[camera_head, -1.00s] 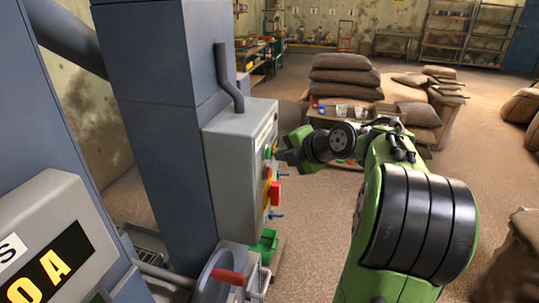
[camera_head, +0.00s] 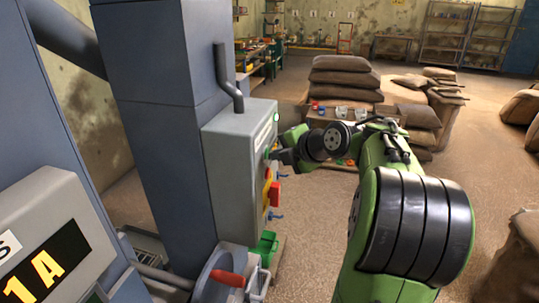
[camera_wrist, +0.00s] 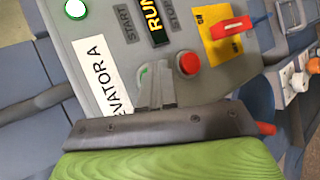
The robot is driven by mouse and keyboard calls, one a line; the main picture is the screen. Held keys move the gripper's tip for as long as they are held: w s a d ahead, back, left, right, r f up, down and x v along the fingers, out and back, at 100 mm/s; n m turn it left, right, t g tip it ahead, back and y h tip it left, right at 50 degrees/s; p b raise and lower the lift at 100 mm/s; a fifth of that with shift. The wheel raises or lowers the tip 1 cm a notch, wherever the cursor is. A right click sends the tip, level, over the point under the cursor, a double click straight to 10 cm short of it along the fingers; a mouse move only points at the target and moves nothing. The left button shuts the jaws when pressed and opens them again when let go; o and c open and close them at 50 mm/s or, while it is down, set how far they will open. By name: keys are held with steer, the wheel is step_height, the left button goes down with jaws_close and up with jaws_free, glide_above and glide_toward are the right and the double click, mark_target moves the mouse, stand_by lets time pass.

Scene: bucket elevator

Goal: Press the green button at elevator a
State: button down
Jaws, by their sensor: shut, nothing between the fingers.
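The grey control box (camera_head: 238,160) stands on the left column, and its label in the wrist view reads "…EVATOR A" (camera_wrist: 103,75). The green button (camera_wrist: 143,74) shows only as a thin green edge beside my fingertips, under the word START. My gripper (camera_wrist: 158,72) is shut and empty, its tips over the button; the fingers hide most of it, and I cannot tell how far it is pressed. In the head view my gripper (camera_head: 277,156) is at the box's front face. A lamp (camera_head: 276,117) at the box's top glows green.
The red stop button (camera_wrist: 189,64) is close right of my fingers. A red switch handle on a yellow plate (camera_wrist: 217,36) lies beyond it. A lit display in the wrist view reads "RUN" (camera_wrist: 155,20). The left display (camera_head: 47,265) reads "1A". Sacks (camera_head: 345,78) stand behind.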

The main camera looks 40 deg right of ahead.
stand_by(0.3)
steer(key=shift+s+d, duration=0.5)
steer(key=shift+s, duration=0.15)
steer(key=s+d, duration=0.1)
steer(key=s, duration=0.1)
steer(key=s+d, duration=0.2)
steer(key=shift+b, duration=0.3)
